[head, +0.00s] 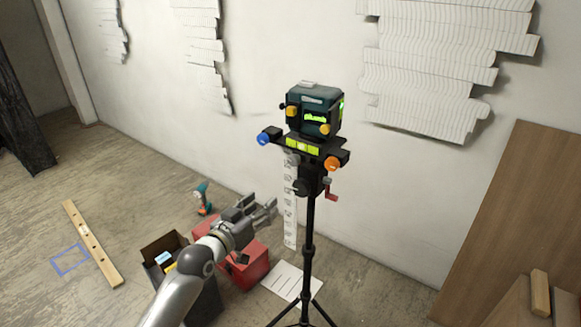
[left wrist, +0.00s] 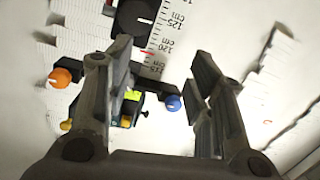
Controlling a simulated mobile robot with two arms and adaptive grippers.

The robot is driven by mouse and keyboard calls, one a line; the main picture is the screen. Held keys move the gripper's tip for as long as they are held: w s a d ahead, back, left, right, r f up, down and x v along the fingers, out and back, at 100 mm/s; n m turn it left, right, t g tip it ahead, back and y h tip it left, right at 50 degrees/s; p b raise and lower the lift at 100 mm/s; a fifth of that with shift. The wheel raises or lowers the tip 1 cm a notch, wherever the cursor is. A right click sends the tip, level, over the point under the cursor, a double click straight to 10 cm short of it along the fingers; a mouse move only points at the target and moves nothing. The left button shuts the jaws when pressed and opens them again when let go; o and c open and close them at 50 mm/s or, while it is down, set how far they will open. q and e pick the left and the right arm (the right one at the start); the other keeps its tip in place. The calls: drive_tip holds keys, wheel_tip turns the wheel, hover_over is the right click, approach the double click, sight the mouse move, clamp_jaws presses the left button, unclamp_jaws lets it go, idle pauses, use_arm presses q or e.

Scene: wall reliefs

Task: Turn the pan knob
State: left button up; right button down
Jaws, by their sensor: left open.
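A dark green laser instrument (head: 314,112) stands on a black tripod head (head: 308,172). A blue knob (head: 263,138) is on the head's left and an orange knob (head: 332,163) on its right. Both also show in the left wrist view, the orange knob (left wrist: 61,77) at left and the blue knob (left wrist: 173,103) between the fingers. I cannot tell which one is the pan knob. My left gripper (head: 273,209) is open and empty, left of the tripod and below the head in the head view. It touches no knob. My right gripper is out of view.
A scale strip (head: 290,215) stands by the wall behind the tripod. A red case (head: 252,272), a dark open box (head: 195,290) and a drill (head: 203,198) lie near my left arm. Wooden boards (head: 520,220) lean at right. Floor at left holds a spirit level (head: 92,243).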

use_arm(q)
drive_tip(key=m+h, duration=0.1)
drive_tip(key=h, duration=0.1)
approach(292, 161)
drive_tip(key=shift+t, duration=0.3)
drive_tip(key=x, duration=0.9)
drive_tip(key=shift+w+d+f+p, duration=0.1)
drive_tip(key=shift+f+p, duration=0.2)
drive_tip(key=shift+p, duration=0.1)
drive_tip(key=c, duration=1)
drive_tip(key=shift+c, duration=0.2)
drive_tip(key=shift+n, duration=0.3)
